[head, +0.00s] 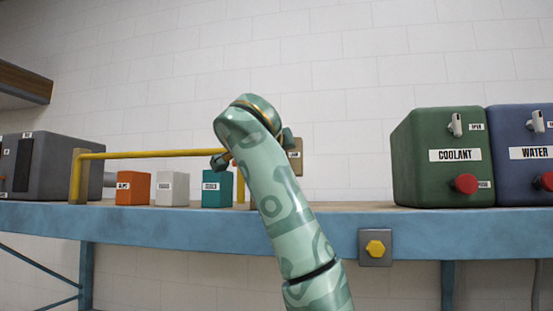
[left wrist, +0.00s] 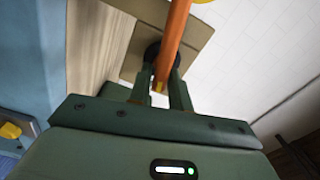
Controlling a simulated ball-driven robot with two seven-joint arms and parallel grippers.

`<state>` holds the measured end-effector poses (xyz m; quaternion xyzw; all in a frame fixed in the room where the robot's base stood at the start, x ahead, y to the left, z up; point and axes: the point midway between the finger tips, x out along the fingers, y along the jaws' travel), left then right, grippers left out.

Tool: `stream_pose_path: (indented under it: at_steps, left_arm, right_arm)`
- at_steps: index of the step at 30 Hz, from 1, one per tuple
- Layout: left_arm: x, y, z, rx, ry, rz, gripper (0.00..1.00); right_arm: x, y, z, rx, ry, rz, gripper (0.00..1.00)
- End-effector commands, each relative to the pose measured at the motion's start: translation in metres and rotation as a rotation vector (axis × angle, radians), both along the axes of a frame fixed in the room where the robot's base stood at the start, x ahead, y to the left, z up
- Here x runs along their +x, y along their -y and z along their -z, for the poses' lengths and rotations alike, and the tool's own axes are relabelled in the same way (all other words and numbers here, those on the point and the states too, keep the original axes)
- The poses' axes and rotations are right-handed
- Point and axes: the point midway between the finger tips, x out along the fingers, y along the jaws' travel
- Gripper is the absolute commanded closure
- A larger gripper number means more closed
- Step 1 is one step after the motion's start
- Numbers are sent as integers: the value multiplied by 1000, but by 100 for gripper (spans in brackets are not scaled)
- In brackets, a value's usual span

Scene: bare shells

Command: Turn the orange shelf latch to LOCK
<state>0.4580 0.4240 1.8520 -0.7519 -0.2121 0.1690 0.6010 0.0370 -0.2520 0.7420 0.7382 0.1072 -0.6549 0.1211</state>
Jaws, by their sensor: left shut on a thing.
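The orange latch (left wrist: 172,45) shows in the left wrist view as a long bar in front of a tan backing plate (left wrist: 135,55). My left gripper (left wrist: 163,88) is shut on the latch, with one finger on each side of the bar near its dark round pivot. In the head view my arm hides most of the latch and the gripper. Only the right edge of the backing plate (head: 297,158) shows there, with a small label too small to read. Which way the latch points relative to LOCK cannot be told. My right gripper is not in view.
A blue shelf (head: 180,215) carries a yellow rail (head: 150,154) and orange, white and teal boxes (head: 217,188) left of my arm. A green COOLANT tank (head: 440,180) and a blue WATER tank (head: 515,180) stand right. A yellow knob (head: 375,248) sits on the shelf front.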

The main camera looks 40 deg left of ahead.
Motion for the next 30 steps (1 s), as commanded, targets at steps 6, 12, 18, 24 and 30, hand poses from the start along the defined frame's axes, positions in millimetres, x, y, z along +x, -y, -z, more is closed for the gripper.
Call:
stream_pose_path:
  at_steps: [6,12,18,24,30]
  left_arm:
    - [1,0,4,111,-70,0,100]
    - [1,0,4,172,-109,0,100]
    - [1,0,4,198,-125,0,100]
    - [1,0,4,202,-127,0,100]
    - [1,0,4,201,-128,1,100]
  right_arm:
    - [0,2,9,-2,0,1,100]
    - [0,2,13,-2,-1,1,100]
    - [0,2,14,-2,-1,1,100]
    - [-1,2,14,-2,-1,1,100]
    - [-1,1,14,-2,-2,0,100]
